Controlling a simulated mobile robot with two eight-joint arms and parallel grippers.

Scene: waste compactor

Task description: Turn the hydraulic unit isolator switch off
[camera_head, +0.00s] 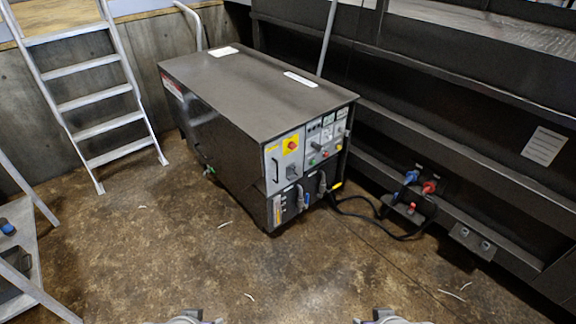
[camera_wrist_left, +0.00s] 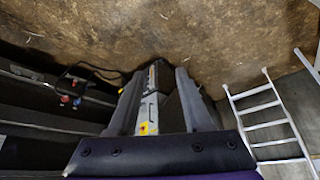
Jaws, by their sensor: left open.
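The hydraulic unit (camera_head: 255,85) is a dark box on the floor in the middle of the head view. Its grey front panel carries the isolator switch (camera_head: 291,145), a red knob on a yellow plate; its knob angle is too small to read. In the left wrist view, which is upside down, the yellow plate (camera_wrist_left: 145,128) shows between the fingers, beyond them. My left gripper (camera_wrist_left: 160,72) is open and empty, apart from the unit. Parts of my arms show at the bottom edge of the head view, the right one (camera_head: 385,317) cut off, its fingers not clear.
A metal ladder (camera_head: 88,100) stands left of the unit. The dark compactor frame (camera_head: 470,110) runs along the right, with blue and red plugs (camera_head: 425,188) and a black cable on the floor. The brown floor (camera_head: 200,255) in front of the unit is mostly clear.

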